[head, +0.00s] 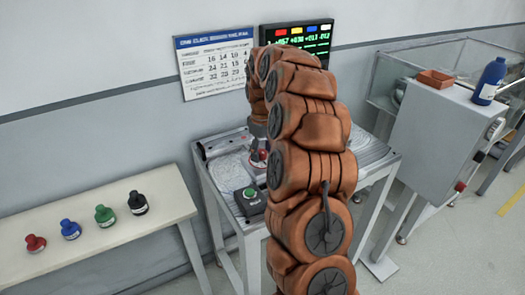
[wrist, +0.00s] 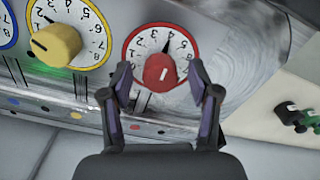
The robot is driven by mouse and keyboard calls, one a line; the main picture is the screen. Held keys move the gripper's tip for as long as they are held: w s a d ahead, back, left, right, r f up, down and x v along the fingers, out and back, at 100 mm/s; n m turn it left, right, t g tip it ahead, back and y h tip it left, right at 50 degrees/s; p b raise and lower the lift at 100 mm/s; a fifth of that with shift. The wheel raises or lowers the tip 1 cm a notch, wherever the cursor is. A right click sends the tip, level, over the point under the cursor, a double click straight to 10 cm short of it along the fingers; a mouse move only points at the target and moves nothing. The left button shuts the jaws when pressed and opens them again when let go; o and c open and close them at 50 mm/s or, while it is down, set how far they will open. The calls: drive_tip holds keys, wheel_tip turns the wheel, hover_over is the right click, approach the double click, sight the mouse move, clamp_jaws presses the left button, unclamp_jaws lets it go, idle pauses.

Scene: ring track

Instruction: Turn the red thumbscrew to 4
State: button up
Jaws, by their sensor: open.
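The red thumbscrew (wrist: 160,72) sits in the middle of a white dial with a red rim (wrist: 128,48) in the wrist view. A black pointer extends from it towards the upper numerals, seemingly near the 4; the exact reading is too small to tell. The thumbscrew's face has a white mark. My gripper (wrist: 160,85) is open, with one finger on each side of the thumbscrew; I cannot tell whether they touch it. In the head view the red thumbscrew (head: 260,155) shows small on the workbench beside my arm, which hides part of the bench.
A yellow knob (wrist: 57,43) on its dial is left of the red one, with a blue-rimmed dial (wrist: 6,25) beyond. A box with a green button (head: 250,193) is on the bench. Several bottles stand on a side table (head: 165,185). A number chart (head: 216,62) and display (head: 300,38) are behind.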

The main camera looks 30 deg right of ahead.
sight(262, 152)
drive_tip(key=shift+r, duration=0.1)
wheel_tip(262, 152, up, 12)
idle(0.5)
idle(0.4)
